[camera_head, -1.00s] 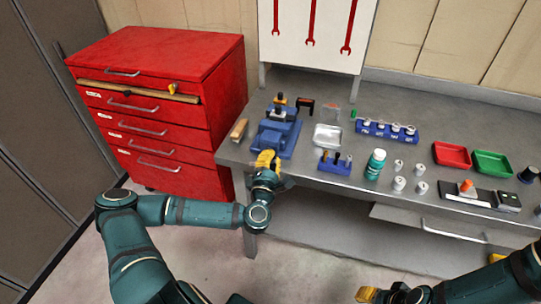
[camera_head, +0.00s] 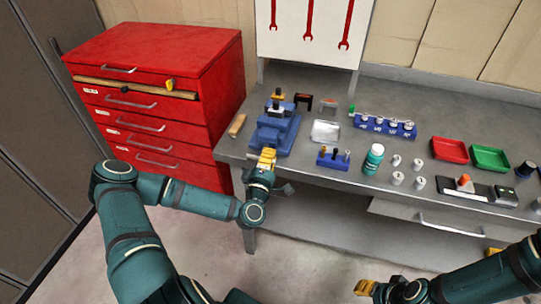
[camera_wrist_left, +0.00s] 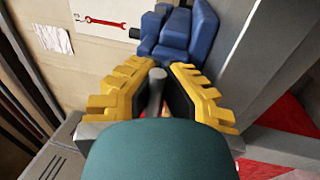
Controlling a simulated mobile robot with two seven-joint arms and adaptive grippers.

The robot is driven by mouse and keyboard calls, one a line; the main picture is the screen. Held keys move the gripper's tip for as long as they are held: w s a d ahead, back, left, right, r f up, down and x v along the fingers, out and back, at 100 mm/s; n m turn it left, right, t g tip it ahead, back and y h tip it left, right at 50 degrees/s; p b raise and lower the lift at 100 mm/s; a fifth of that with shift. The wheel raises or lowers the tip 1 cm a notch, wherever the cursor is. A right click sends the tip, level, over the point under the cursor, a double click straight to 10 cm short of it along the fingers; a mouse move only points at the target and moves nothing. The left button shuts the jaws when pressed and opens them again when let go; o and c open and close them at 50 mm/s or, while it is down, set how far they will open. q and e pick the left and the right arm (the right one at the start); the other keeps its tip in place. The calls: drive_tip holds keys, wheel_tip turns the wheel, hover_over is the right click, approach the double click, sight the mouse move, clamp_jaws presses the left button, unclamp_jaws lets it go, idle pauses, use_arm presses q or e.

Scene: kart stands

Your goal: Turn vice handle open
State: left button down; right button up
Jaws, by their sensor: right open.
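The blue vice (camera_head: 278,130) stands at the left end of the grey workbench. In the left wrist view the vice (camera_wrist_left: 178,40) fills the top middle, and its grey handle (camera_wrist_left: 156,92) points toward the camera between the yellow fingers. My left gripper (camera_head: 266,158) is at the front of the vice. In the wrist view its fingers (camera_wrist_left: 160,68) stand on both sides of the handle, with a gap that looks wider than the handle. My right gripper (camera_head: 364,287) is open and empty, low in front of the bench.
A red drawer cabinet (camera_head: 165,90) stands left of the bench (camera_head: 300,172). A wooden-handled tool (camera_head: 237,125) lies left of the vice. To the right are a metal tray (camera_head: 325,131), a small blue holder (camera_head: 333,161), a green bottle (camera_head: 373,159), and red (camera_head: 450,150) and green (camera_head: 490,158) bins.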

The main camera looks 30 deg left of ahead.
use_arm(q)
drive_tip(key=shift+a, duration=0.4)
drive_tip(key=c, duration=1.4)
unclamp_jaws()
drive_tip(key=o, duration=0.6)
drive_tip(key=shift+s+a, duration=0.1)
drive_tip(key=shift+a, duration=0.05)
drive_tip(key=shift+d+f, duration=0.1)
drive_tip(key=shift+d, duration=0.3)
